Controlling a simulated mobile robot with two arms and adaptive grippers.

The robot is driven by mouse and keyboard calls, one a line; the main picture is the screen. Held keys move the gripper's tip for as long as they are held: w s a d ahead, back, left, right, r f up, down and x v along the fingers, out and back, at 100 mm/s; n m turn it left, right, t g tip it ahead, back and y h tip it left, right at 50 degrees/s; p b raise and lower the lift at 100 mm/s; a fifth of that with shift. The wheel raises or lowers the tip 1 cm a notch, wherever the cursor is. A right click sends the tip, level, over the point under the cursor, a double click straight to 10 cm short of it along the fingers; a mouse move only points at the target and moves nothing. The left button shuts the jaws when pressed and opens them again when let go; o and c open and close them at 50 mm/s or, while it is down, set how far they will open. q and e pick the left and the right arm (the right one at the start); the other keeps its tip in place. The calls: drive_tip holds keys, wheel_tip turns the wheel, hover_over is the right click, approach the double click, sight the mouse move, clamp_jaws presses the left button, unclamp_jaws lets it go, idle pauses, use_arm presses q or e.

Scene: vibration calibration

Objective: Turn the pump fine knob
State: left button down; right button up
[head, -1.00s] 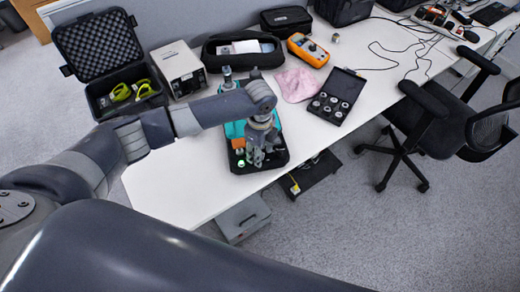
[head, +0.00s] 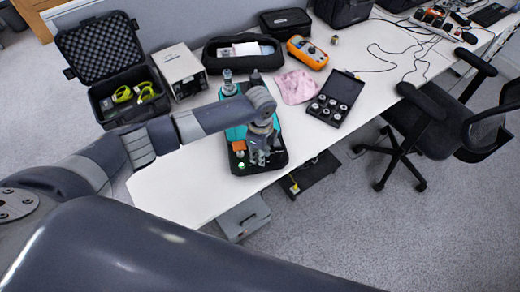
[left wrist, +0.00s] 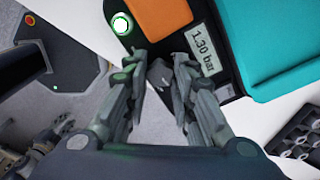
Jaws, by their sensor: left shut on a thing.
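The pump (head: 262,168) is a black-based unit with a teal case, standing on the white table. The left wrist view shows its teal part (left wrist: 275,45), an orange block (left wrist: 160,15), a green-lit round button (left wrist: 121,22) and a display (left wrist: 204,50) reading 1.30 bar. My left gripper (head: 258,158) reaches down over the pump's front. In the left wrist view the fingers (left wrist: 160,85) are shut on the small grey fine knob (left wrist: 160,72), largely hidden between them.
Behind the pump are an open black case (head: 124,97), a white instrument box (head: 181,71), a soft black case (head: 221,61) and an orange meter (head: 307,52). A pink cloth (head: 296,87) and a box of fittings (head: 345,86) lie right. The front left table area (head: 180,190) is clear.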

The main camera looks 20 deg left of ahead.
idle(0.3)
use_arm(q)
drive_tip(key=c, duration=1.3)
unclamp_jaws()
wheel_tip(320, 180, up, 12)
drive_tip(key=shift+r, duration=0.1)
